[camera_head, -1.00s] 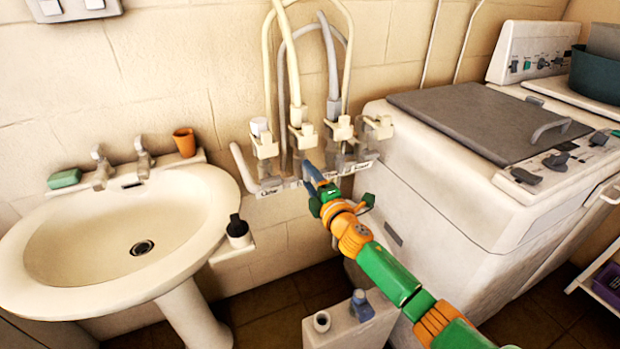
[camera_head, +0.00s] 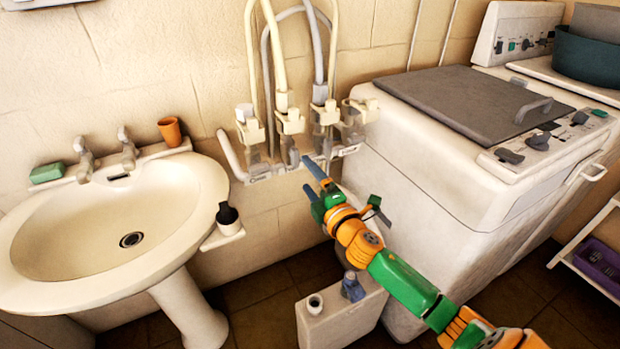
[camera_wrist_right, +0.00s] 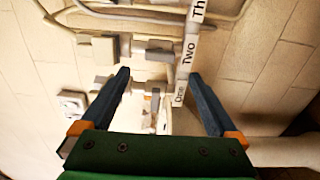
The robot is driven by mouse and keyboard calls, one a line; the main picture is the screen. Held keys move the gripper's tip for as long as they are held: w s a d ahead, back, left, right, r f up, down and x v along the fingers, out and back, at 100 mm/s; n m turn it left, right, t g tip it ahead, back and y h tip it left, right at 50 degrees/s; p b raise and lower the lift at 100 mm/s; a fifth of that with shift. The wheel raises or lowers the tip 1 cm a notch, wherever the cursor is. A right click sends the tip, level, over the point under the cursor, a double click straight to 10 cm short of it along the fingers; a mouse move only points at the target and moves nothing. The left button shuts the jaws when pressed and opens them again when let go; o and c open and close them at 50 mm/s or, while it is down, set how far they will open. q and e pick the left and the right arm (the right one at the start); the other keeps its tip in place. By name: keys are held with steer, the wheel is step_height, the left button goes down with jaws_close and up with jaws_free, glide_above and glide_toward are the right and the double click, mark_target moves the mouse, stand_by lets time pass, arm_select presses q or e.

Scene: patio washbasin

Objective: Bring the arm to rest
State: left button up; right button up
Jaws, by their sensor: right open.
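My right arm, green and orange, comes in from the lower right in the head view. Its gripper (camera_head: 311,180) is in front of the wall, just below the row of labelled hose fittings (camera_head: 290,125). The gripper is open and empty. In the right wrist view its two dark fingers (camera_wrist_right: 165,95) stand wide apart. No contact between the fingers and the fittings can be made out. My left gripper is not in view.
A washbasin (camera_head: 70,235) stands at the left, with a green soap (camera_head: 47,172) and an orange cup (camera_head: 170,131) on it. A white washing machine (camera_head: 430,150) stands close to the right. A pale box (camera_head: 340,318) is below the arm. A dark-topped container (camera_head: 228,215) sits on a small ledge.

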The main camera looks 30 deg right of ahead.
steer(key=shift+s, duration=0.3)
steer(key=shift+f, duration=0.1)
steer(key=s+f+m+g, duration=0.3)
steer(key=s+f, duration=0.2)
steer(key=f, duration=0.5)
steer(key=s+f+m+g+p, duration=0.1)
steer(key=s+f+m+g, duration=0.3)
steer(key=f, duration=0.6)
steer(key=s+f+m+g, duration=0.2)
steer(key=s+f, duration=0.4)
steer(key=f, duration=0.5)
steer(key=s+a+f+m+g, duration=0.2)
steer(key=s+f, duration=0.2)
steer(key=s, duration=0.5)
steer(key=s+a+f+m+g, duration=0.2)
steer(key=s+a+f+g, duration=0.1)
steer(key=s, duration=0.6)
steer(key=s+a+f+m+g+y, duration=0.1)
steer(key=s+a+f+m+g, duration=0.1)
steer(key=s+f, duration=0.3)
steer(key=s+a+g, duration=0.1)
steer(key=s, duration=0.3)
steer(key=shift+s+a+f+p, duration=0.15)
steer(key=shift+s+a+p, duration=0.05)
steer(key=shift+s+p, duration=0.15)
